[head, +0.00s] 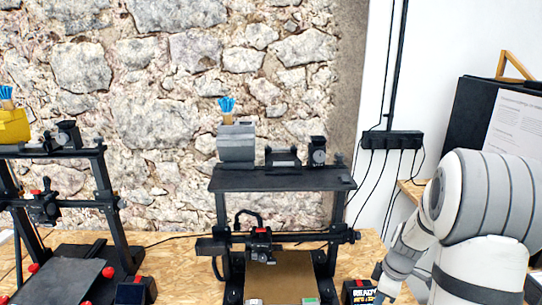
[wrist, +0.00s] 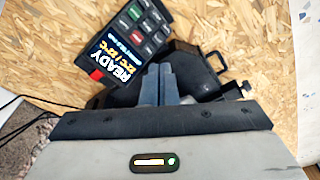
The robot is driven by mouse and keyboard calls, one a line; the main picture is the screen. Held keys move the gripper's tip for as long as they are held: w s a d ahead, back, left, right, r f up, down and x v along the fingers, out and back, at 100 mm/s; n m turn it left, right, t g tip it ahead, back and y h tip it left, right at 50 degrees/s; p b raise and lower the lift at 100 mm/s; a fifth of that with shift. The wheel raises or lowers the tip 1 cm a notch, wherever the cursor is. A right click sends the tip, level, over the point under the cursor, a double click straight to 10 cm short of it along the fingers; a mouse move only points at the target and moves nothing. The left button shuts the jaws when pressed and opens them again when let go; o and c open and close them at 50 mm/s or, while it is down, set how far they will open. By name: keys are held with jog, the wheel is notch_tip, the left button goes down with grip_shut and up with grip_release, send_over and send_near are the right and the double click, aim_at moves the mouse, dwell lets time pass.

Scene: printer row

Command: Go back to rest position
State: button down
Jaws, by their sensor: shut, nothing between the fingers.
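My gripper (wrist: 160,72) is shut and empty in the wrist view, its two fingers together. In the head view my gripper (head: 378,275) is low at the right, partly cut off by the bottom edge, beside a small printer control box (head: 358,291). In the wrist view the control box (wrist: 122,50) has buttons and a lit screen reading READY, and lies just beyond the fingers to the upper left. The fingers appear apart from it, though the exact gap is hard to tell.
A black-framed printer (head: 283,180) with a brown bed (head: 285,275) stands mid-table. Another printer (head: 60,152) with a grey bed (head: 62,281) stands left. A stone wall (head: 160,95) is behind them. A power strip (head: 392,140) with hanging cables is on the white wall.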

jog(key=s+a+r+m+t, duration=0.1)
jog(key=s+a+r+m, duration=0.5)
jog(key=s+a+r, duration=0.1)
jog(key=s+a+r+m+t+h, duration=0.1)
jog(key=s+a+r+m, duration=0.4)
jog(key=s+r, duration=0.4)
jog(key=s+a, duration=0.1)
jog(key=s, duration=0.1)
jog(key=shift+s+a+r+m, duration=0.2)
jog(key=shift+s+a+m, duration=0.15)
jog(key=shift+m, duration=0.05)
